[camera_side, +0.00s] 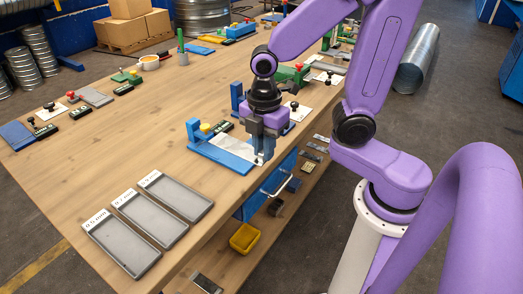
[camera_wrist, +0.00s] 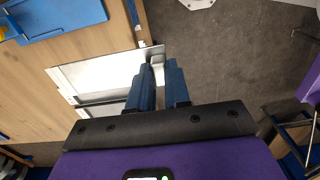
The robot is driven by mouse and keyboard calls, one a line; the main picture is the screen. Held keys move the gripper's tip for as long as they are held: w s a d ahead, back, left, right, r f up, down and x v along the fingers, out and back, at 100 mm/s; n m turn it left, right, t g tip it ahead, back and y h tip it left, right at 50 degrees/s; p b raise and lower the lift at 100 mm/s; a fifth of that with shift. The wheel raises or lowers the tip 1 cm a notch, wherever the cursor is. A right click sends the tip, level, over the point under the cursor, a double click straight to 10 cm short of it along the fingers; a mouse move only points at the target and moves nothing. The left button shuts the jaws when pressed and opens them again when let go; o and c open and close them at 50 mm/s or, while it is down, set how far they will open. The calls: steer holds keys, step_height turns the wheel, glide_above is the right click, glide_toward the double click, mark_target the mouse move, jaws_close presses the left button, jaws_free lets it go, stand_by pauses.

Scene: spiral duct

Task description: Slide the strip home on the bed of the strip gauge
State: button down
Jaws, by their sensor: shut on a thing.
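The strip gauge (camera_side: 220,153) is a blue bed with a raised blue end and a yellow knob, near the table's right edge in the side view. A pale, flat sheet (camera_side: 238,147) lies along it, partly hidden by my gripper. My gripper (camera_side: 262,160) points down at the table edge, at the right end of the gauge. In the wrist view my gripper (camera_wrist: 158,70) is shut on a small grey metal piece, which I take to be the strip's end. A shiny flat plate (camera_wrist: 95,73) lies just left of the fingers. How far the strip sits on the bed is unclear.
Three grey trays (camera_side: 148,222) with thickness labels lie at the table's near end. A blue drawer (camera_side: 268,186) with a handle is below the gauge, above a shelf with a yellow bin (camera_side: 245,238). The table's middle (camera_side: 130,150) is clear.

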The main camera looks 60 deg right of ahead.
steer(key=shift+r, duration=2.7)
steer(key=shift+w+d+f, duration=1.45)
steer(key=shift+w+f, duration=0.15)
steer(key=shift+f, duration=1.4)
steer(key=shift+w+d+f, duration=1.4)
steer(key=shift+w+f, duration=0.15)
steer(key=shift+f, duration=1.5)
steer(key=shift+w+d+f, duration=1.45)
steer(key=shift+w+f, duration=0.15)
steer(key=shift+f, duration=1.4)
steer(key=shift+w+f, duration=0.2)
steer(key=shift+w, duration=2.35)
steer(key=shift+w+f, duration=0.1)
steer(key=shift+w, duration=0.3)
steer(key=shift+c, duration=2.2)
jaws_free()
